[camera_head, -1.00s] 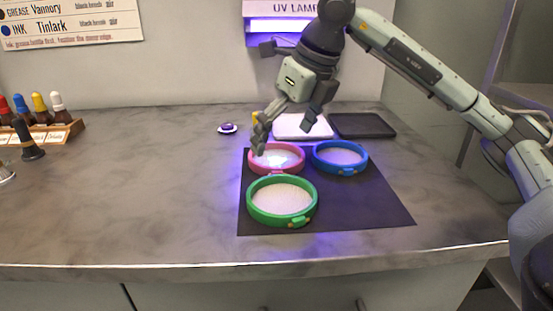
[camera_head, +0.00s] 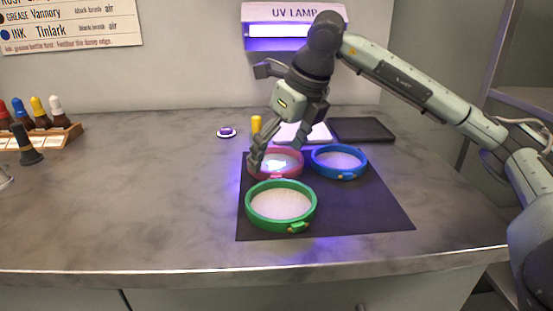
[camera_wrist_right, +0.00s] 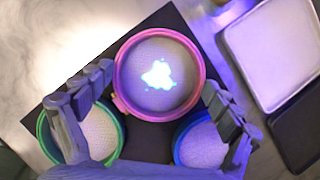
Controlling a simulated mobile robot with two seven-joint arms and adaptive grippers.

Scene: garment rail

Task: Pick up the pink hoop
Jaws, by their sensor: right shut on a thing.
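The pink hoop (camera_head: 297,173) holds a pale disc with a glowing bluish-white blot and sits at the back left of the dark mat (camera_head: 355,208). In the right wrist view the pink hoop (camera_wrist_right: 121,104) lies between my two fingers. My right gripper (camera_head: 277,162) reaches down over it, with a finger on either side of the rim, shut on the hoop across its width. The far finger is partly hidden in the head view. The hoop seems still at mat level. My left gripper is not in view.
A green hoop (camera_head: 250,213) lies close in front, and a blue hoop (camera_head: 365,169) close to the right. The counter's left middle is mostly clear.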

